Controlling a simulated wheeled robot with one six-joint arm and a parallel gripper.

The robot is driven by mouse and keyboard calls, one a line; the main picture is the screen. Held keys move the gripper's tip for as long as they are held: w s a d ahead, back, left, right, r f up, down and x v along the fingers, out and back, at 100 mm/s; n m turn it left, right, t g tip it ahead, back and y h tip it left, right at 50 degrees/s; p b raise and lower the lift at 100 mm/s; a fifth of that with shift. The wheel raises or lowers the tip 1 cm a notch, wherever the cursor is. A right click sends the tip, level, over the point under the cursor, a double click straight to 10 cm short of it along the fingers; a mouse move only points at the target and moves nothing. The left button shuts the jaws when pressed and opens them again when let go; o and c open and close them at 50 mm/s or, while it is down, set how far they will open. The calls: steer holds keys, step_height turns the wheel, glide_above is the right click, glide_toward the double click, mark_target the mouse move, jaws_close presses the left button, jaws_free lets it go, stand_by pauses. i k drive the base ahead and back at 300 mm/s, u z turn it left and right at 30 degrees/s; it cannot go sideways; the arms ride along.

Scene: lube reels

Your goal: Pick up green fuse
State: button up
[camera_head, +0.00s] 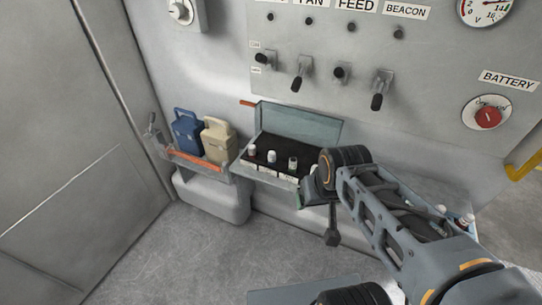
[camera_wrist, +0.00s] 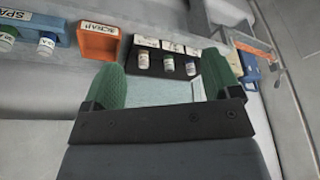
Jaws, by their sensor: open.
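Several small fuses stand in a dark open box (camera_head: 262,139) with a raised clear lid, below the control panel. My gripper (camera_head: 303,195) is at the right front of the box. In the wrist view its green-padded fingers (camera_wrist: 165,78) are wide apart with nothing between them.
A blue canister (camera_head: 187,132) and a beige canister (camera_head: 217,141) stand in a rack left of the box. An orange bin (camera_wrist: 99,42) and a blue spares tray (camera_wrist: 45,27) show in the wrist view. The panel with switches (camera_head: 299,76) rises behind. Floor is free in front.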

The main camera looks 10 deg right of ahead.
mark_target(292, 164)
steer(key=u, duration=1.9)
steer(key=i, duration=1)
steer(key=z, duration=2.6)
